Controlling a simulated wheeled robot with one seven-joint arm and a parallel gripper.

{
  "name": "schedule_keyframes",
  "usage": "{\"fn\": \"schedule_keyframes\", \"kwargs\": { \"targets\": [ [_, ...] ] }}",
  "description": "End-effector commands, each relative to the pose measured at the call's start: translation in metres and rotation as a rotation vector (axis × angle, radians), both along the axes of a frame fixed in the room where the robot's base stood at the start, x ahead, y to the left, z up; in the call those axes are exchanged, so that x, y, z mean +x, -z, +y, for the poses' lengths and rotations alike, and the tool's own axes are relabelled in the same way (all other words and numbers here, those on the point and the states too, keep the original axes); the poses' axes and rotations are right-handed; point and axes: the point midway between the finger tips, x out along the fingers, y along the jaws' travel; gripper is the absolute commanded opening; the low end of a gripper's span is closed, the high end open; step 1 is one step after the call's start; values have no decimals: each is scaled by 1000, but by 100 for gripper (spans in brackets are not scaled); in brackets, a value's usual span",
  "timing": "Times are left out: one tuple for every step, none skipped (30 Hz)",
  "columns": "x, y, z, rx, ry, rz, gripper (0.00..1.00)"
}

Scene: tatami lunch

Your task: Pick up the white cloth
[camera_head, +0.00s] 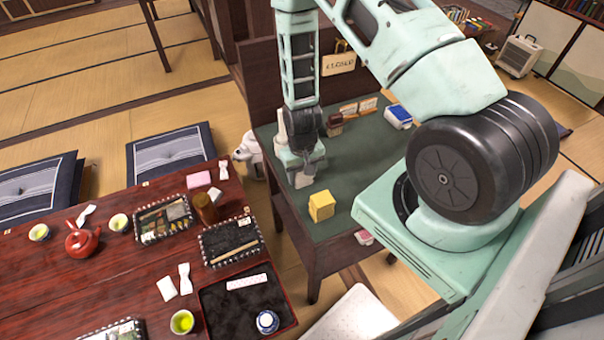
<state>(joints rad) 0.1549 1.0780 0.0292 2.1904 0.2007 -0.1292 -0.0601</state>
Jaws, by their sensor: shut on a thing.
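My gripper (303,178) points down at the left part of the green-topped desk (348,168), just behind the yellow box. It is shut on a small pale thing, which I take to be the white cloth. The fingers hide most of it and its outline blends with them. I cannot tell whether it still touches the desk top.
A yellow box (321,206) stands close in front of my gripper. A blue-and-white box (398,116) and small cards (358,106) are farther back. The low red table (120,270) at left holds trays, cups and a red teapot (82,239).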

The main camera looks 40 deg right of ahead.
Motion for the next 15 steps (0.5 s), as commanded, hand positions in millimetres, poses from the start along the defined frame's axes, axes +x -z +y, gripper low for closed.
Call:
{"fn": "schedule_keyframes", "kwargs": {
  "targets": [
    [0, -1, 0, 0, 0, 0, 28],
    [0, -2, 0, 0, 0, 0, 28],
    [0, -3, 0, 0, 0, -1, 28],
    [1, -4, 0, 0, 0, -1, 28],
    [1, -6, 0, 0, 0, -1, 28],
    [1, -9, 0, -1, -1, -2, 28],
    [1, -12, 0, -1, -1, -2, 28],
    [1, -15, 0, -1, -1, -2, 28],
    [1, -20, 0, -1, -1, -4, 28],
    [1, -24, 0, -1, -1, -4, 28],
    [1, -29, 0, -1, -1, -4, 28],
    [1, -35, 0, -1, -1, -5, 28],
    [2, -41, 0, -1, -1, -5, 28],
    [2, -46, 0, -1, -1, -5, 28],
    [1, -53, 0, -2, -1, -6, 28]
  ]
}}
